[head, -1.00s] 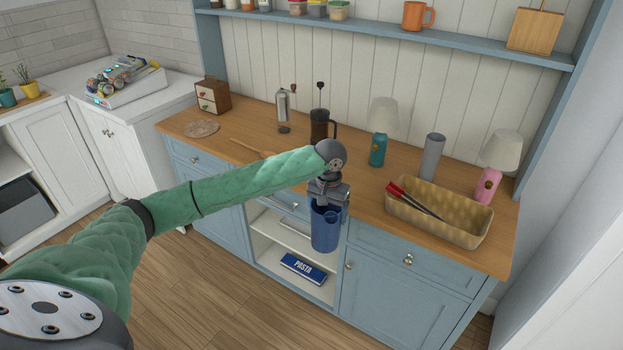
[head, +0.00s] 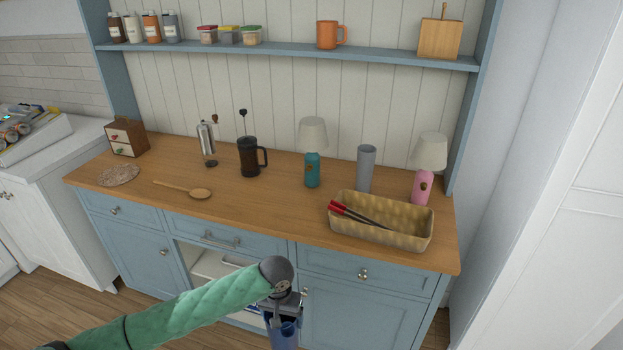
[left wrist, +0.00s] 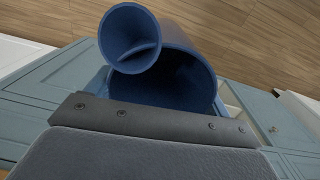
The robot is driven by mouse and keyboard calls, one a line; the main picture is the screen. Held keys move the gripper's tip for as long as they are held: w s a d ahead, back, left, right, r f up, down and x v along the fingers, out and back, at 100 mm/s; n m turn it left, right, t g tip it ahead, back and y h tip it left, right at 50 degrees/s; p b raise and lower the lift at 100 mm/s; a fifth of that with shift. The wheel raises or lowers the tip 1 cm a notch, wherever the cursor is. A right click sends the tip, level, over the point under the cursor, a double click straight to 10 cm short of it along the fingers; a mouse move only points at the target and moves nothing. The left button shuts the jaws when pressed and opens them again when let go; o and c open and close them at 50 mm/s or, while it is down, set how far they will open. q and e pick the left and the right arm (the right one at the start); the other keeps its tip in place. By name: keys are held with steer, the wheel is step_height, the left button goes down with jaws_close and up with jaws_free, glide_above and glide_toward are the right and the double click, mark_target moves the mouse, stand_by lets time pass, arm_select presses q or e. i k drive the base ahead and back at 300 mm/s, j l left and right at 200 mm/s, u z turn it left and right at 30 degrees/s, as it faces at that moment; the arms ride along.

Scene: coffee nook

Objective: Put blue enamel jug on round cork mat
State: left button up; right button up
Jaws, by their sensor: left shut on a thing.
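The blue enamel jug (head: 283,334) hangs from my left gripper (head: 284,308), in front of the cabinet and below the counter top, at the bottom of the head view. The gripper is shut on it. In the left wrist view the jug (left wrist: 185,75) shows its open mouth and a smaller round opening beside it; the grip point itself is hidden behind the gripper body. The round cork mat (head: 118,174) lies flat and bare at the left end of the wooden counter, well away from the jug. My right gripper is out of view.
On the counter (head: 250,214) are a wooden spoon (head: 184,190), a small drawer box (head: 127,137), a metal grinder (head: 207,144), a French press (head: 249,156), two lamps, a grey cylinder (head: 366,168) and a basket with tongs (head: 382,232). The front middle is clear.

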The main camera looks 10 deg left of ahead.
mark_target(122, 173)
steer(key=i+j+z, duration=0.1)
steer(key=j, duration=1)
steer(key=i+j+z, duration=0.1)
steer(key=j, duration=1.05)
steer(key=j+z, duration=0.1)
steer(key=j, duration=0.5)
steer(key=k+j, duration=0.1)
steer(key=j, duration=0.45)
steer(key=j+z, duration=0.15)
steer(key=j, duration=0.45)
steer(key=k+j, duration=0.15)
steer(key=j, duration=0.4)
steer(key=i+j+z, duration=0.05)
